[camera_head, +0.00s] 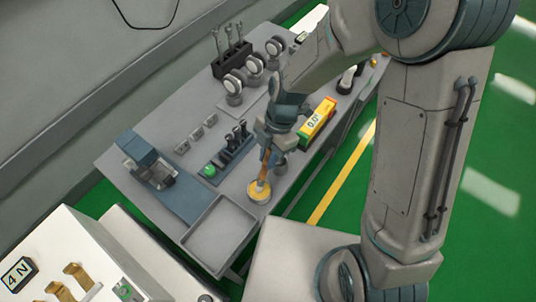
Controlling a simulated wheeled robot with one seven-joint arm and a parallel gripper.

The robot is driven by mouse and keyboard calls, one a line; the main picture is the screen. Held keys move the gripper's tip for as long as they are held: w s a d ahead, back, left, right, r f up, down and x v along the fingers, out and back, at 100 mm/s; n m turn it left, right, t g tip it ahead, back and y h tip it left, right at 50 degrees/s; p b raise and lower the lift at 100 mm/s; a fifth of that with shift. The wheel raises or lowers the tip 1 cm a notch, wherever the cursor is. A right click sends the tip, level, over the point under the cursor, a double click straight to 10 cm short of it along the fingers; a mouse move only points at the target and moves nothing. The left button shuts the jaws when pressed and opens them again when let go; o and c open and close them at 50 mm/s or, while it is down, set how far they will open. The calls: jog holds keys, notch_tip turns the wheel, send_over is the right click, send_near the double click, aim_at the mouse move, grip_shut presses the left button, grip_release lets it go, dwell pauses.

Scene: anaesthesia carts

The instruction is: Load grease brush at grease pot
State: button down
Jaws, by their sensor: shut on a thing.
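The grease pot (259,194) is a small round yellow pot on the grey bench, near its front edge. The grease brush (265,171) has a brown handle and hangs nearly upright from my gripper (268,149), which is shut on its upper part. The brush's lower end is at the pot's opening. I cannot tell how deep the bristles sit or whether they touch grease. My arm comes in from the upper right and hides part of the bench behind the gripper.
An empty grey tray (221,236) lies left of the pot. A dark tool holder (230,151) with a green knob stands behind it. Several castors and a blue fixture (154,172) also occupy the bench.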

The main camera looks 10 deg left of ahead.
dwell(0.4)
jog(key=shift+r+p, duration=2.35)
jog(key=shift+r, duration=1.15)
